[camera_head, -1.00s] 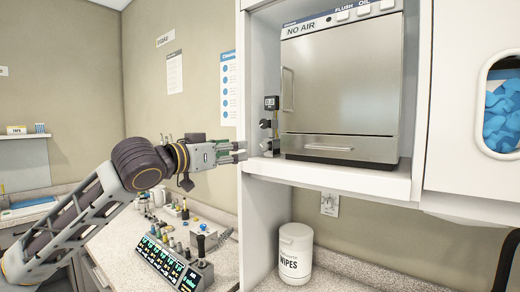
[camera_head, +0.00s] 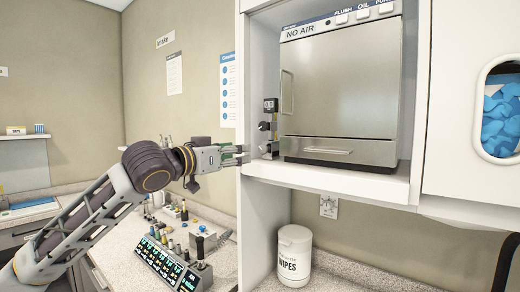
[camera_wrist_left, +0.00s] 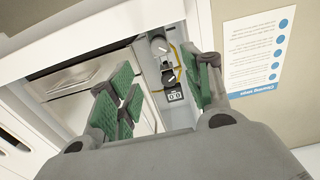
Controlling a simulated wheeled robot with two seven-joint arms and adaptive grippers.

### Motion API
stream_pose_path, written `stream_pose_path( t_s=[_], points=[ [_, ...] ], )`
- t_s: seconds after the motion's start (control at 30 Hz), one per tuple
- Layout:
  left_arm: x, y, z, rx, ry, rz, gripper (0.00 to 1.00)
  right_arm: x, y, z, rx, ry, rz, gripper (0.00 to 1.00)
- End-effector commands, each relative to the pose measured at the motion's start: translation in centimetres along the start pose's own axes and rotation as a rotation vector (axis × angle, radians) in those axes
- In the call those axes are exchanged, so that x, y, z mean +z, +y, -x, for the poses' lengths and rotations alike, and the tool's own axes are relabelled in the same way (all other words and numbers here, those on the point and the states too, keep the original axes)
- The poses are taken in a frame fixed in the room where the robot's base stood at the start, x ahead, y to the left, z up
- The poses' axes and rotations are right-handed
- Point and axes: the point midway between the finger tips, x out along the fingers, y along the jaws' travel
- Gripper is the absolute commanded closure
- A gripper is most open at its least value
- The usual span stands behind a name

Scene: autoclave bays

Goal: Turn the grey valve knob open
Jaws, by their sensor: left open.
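Two small knobs sit in a narrow strip beside the autoclave, below a small digital gauge (camera_head: 270,104). The upper knob (camera_head: 264,126) looks dark; the lower knob (camera_head: 265,147) looks greyer. The wrist view shows them the other way up: the greyer knob (camera_wrist_left: 158,45) is farthest from the gauge (camera_wrist_left: 174,96), and the dark knob (camera_wrist_left: 168,77) lies between. I cannot tell for sure which is the grey valve knob. My left gripper (camera_head: 243,153) is open and empty, just left of the lower knob and apart from it. Its green-padded fingers (camera_wrist_left: 166,86) frame the strip in the wrist view.
The steel autoclave (camera_head: 340,95) stands in a white bay right of the knobs. The bay's shelf (camera_head: 330,179) runs below them. A counter with a control panel (camera_head: 168,262) lies under my left arm. A wipes tub (camera_head: 294,255) stands below the shelf.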

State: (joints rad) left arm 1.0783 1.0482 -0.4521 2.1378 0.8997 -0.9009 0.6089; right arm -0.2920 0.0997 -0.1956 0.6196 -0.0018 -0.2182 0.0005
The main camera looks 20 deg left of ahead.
Motion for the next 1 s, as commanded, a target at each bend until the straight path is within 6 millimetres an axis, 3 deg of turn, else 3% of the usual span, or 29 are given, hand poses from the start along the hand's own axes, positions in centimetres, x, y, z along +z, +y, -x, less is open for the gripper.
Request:
stream_pose_path(
  t_s=[0.27, 0.67, 1.0],
  points=[
    [-0.1, 0.1, -3.0, 0.001, 0.000, 0.000, 0.50, -0.1, -0.6, 0.9, -0.006, 0.000, -0.002, 1.00],
    [-0.1, 0.0, -7.5, 0.001, -0.001, 0.001, 0.50, 0.2, -3.0, 2.1, -0.033, -0.006, -0.005, 1.00],
    [-0.1, 0.0, -10.7, 0.001, 0.000, 0.001, 0.50, 0.3, -2.2, 2.8, -0.025, -0.007, -0.004, 1.00]
  ],
)
